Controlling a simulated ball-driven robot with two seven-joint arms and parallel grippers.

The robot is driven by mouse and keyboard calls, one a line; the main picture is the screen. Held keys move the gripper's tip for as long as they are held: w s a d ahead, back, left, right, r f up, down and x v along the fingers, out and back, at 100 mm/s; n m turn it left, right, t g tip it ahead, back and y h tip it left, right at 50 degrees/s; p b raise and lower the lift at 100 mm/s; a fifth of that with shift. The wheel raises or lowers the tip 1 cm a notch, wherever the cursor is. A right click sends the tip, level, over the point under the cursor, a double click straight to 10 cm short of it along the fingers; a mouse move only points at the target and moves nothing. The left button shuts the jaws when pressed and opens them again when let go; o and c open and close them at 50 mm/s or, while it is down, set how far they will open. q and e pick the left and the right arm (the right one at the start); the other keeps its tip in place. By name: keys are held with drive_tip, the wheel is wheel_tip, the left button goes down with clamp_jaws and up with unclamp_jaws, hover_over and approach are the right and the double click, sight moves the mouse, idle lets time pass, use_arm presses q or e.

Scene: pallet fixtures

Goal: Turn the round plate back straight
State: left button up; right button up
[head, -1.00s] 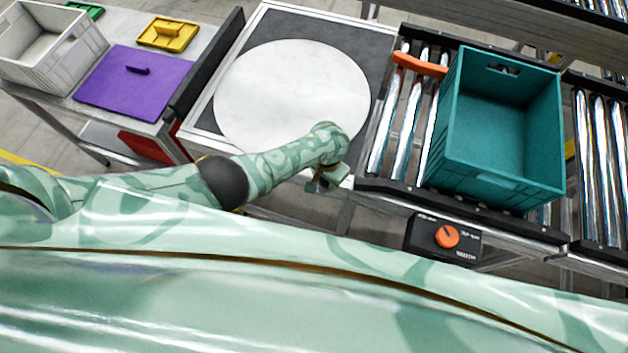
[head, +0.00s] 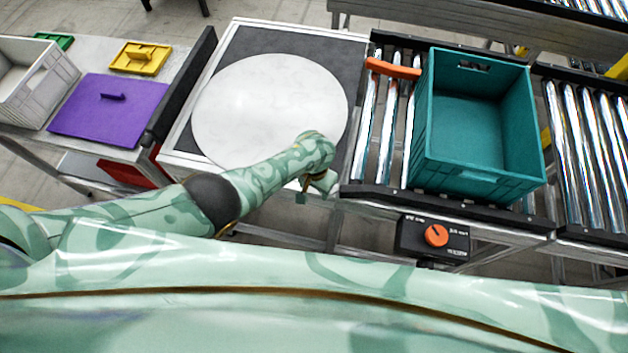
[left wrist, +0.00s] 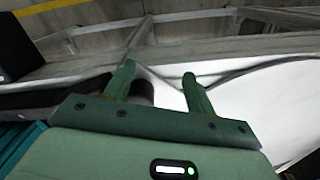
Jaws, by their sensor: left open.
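The round plate (head: 270,110) is a plain white disc lying flat in a dark square bed with a pale frame. No mark that tells how it is turned shows in the head view. My left gripper (head: 320,184) is at the plate's near right edge, partly hidden by my own wrist. In the left wrist view my left gripper (left wrist: 158,76) has its two green fingers apart. A short dark rounded piece (left wrist: 141,92) shows between them, and I cannot tell whether they touch it. The white plate surface (left wrist: 255,108) lies to the right there. My right gripper is not in view.
A teal crate (head: 427,110) stands on the roller conveyor to the right, beside an orange bar (head: 392,69). A control box with an orange knob (head: 436,235) is at the conveyor's near edge. A side table at left holds a purple lid (head: 108,108), a yellow lid (head: 140,58) and a grey crate (head: 50,92).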

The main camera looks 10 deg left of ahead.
use_arm(q)
wheel_tip(320, 180, up, 16)
drive_tip(key=p, duration=0.9)
drive_tip(key=shift+p, duration=0.35)
drive_tip(key=s+a+f+n+b, duration=0.1)
drive_tip(key=s+a+f+b, duration=0.3)
drive_tip(key=f, duration=0.6)
drive_tip(key=s+a+f+b, duration=0.1)
drive_tip(key=s+f+b, duration=0.45)
drive_tip(key=f, duration=0.45)
drive_tip(key=s+a+f+n+b, duration=0.1)
drive_tip(key=s+a+f+b, duration=0.3)
drive_tip(key=f, duration=0.6)
drive_tip(key=s+a+f+b, duration=0.3)
drive_tip(key=s+f+b, duration=0.2)
drive_tip(key=s+f, duration=0.2)
drive_tip(key=s+a+f+b, duration=0.4)
drive_tip(key=s+f+b, duration=0.1)
drive_tip(key=s+f, duration=0.3)
drive_tip(key=s+a+f+m+b, duration=0.1)
drive_tip(key=s+a+f+b, duration=0.2)
drive_tip(key=s, duration=0.7)
wheel_tip(320, 180, down, 5)
drive_tip(key=b, duration=0.2)
drive_tip(key=shift+a+r+t+b, duration=0.2)
drive_tip(key=shift+a+t+b, duration=0.1)
drive_tip(key=shift+t, duration=0.1)
